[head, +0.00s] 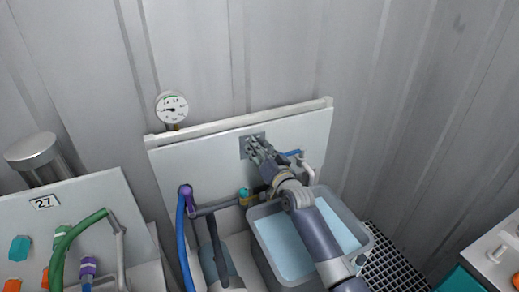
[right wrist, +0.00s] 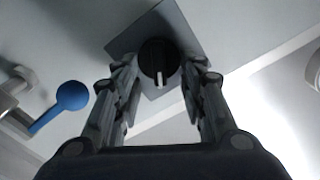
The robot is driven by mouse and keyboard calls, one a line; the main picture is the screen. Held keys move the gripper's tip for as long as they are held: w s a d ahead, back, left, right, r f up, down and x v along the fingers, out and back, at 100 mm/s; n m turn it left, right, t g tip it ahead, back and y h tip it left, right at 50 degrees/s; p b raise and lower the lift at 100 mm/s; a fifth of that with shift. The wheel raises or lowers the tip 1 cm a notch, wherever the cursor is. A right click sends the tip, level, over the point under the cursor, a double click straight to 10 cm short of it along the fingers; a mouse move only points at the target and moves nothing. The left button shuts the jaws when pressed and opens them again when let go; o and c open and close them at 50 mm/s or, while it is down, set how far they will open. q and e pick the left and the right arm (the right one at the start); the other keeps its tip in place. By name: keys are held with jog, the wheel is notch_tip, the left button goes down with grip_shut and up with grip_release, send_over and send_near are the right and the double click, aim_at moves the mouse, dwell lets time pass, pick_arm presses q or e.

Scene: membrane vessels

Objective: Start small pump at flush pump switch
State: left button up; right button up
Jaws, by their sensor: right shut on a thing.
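The flush pump switch is a round black knob (right wrist: 158,60) with a pale pointer mark, on a grey square plate (right wrist: 176,22). The plate also shows on the white panel in the head view (head: 243,147). My right gripper (head: 257,146) reaches up to this plate and hides the knob there. In the right wrist view the right gripper (right wrist: 163,76) has one finger on each side of the knob and is shut on it. The pointer mark points down toward the palm in that view. My left gripper is not in view. The small pump cannot be told for sure.
A grey tub (head: 262,256) of pale blue liquid stands below my right arm. A pressure gauge (head: 172,107) rises above the panel. A blue-handled valve (right wrist: 72,96) is left of the switch in the wrist view. Blue (head: 182,240) and green hoses (head: 66,245) are at left.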

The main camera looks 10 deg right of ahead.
jog(key=o, duration=1)
jog(key=shift+s, duration=0.15)
jog(key=s, duration=0.4)
jog(key=s+d, duration=0.1)
jog(key=s, duration=0.2)
jog(key=s+d, duration=0.1)
jog(key=s, duration=0.3)
jog(key=shift+s+d, duration=0.15)
jog(key=shift+s, duration=0.15)
